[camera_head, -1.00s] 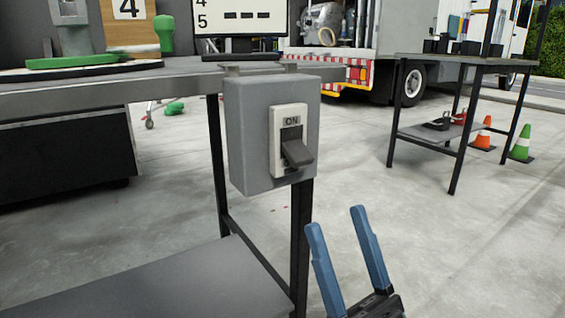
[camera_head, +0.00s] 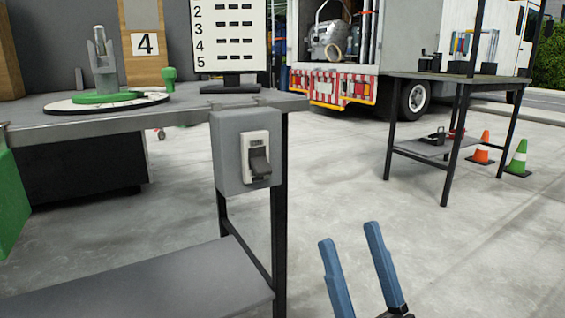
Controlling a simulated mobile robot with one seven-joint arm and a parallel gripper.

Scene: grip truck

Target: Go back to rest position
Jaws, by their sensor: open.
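My gripper (camera_head: 350,252) shows at the bottom of the head view, right of centre. Its two blue fingers point up and stand apart, with nothing between them. It is over the concrete floor in the picture, below and to the right of the grey switch box (camera_head: 247,151), and clear of it. The box hangs at the front corner of the metal workbench (camera_head: 60,125). Its dark lever (camera_head: 260,164) points down in a white plate. The lettering on the plate is too small to read here. The rest of my arm is out of view.
A dark lower shelf (camera_head: 150,285) sits under the bench. A green box (camera_head: 12,205) stands at the left edge. A second table (camera_head: 440,78), an orange cone (camera_head: 482,148), a green cone (camera_head: 518,157) and a truck (camera_head: 345,85) stand behind. The concrete floor at right is open.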

